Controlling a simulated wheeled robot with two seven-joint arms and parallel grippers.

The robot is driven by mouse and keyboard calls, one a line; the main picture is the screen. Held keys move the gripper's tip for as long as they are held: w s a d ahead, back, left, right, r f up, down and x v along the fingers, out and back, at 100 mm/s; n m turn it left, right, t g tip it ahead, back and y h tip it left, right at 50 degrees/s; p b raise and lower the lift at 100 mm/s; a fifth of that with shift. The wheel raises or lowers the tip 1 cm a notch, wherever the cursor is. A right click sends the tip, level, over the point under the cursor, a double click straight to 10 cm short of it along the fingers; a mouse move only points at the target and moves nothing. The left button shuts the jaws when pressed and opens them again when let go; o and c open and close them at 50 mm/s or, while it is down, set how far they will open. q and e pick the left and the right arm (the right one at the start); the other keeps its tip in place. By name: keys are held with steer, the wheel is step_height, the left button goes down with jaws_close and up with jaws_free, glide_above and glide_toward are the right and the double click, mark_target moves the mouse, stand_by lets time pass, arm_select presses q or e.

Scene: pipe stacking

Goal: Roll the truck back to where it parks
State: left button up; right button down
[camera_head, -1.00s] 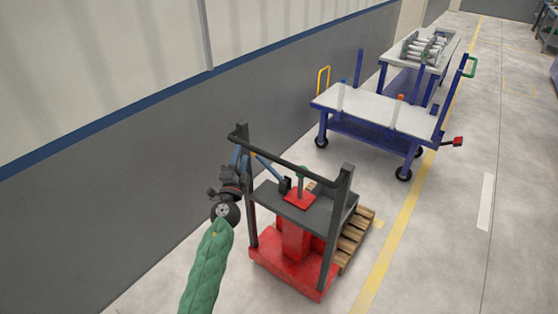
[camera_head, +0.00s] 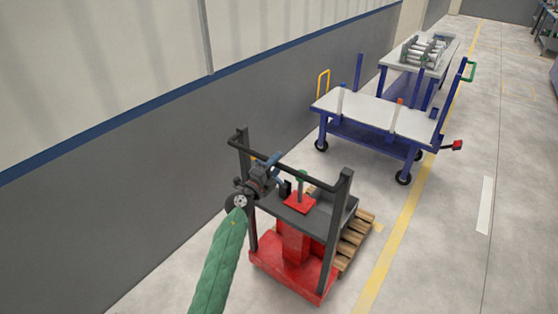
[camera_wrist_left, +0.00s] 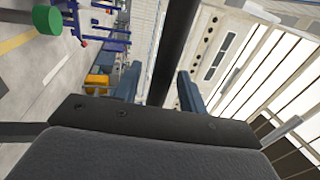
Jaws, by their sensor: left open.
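The red truck (camera_head: 292,272) has a dark top plate and two dark posts joined by a black handle bar (camera_head: 310,178). It stands on the floor near the wall. My left gripper (camera_head: 279,168) is at the left part of the handle bar. In the left wrist view, its two blue-grey fingers (camera_wrist_left: 160,74) are apart, with a black bar (camera_wrist_left: 179,32) running between them. Whether the fingers touch the bar cannot be told. My right gripper is out of view.
A wooden pallet (camera_head: 354,240) lies right behind the truck. A blue cart (camera_head: 372,111) with a pale top stands farther back, before a table (camera_head: 400,54) holding metal rollers or pipes. The grey wall (camera_head: 130,200) is close on the left. Floor right of the yellow line (camera_head: 391,246) is clear.

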arm_select(q)
steer(key=shift+x, duration=0.8)
steer(key=shift+c, duration=0.3)
jaws_close()
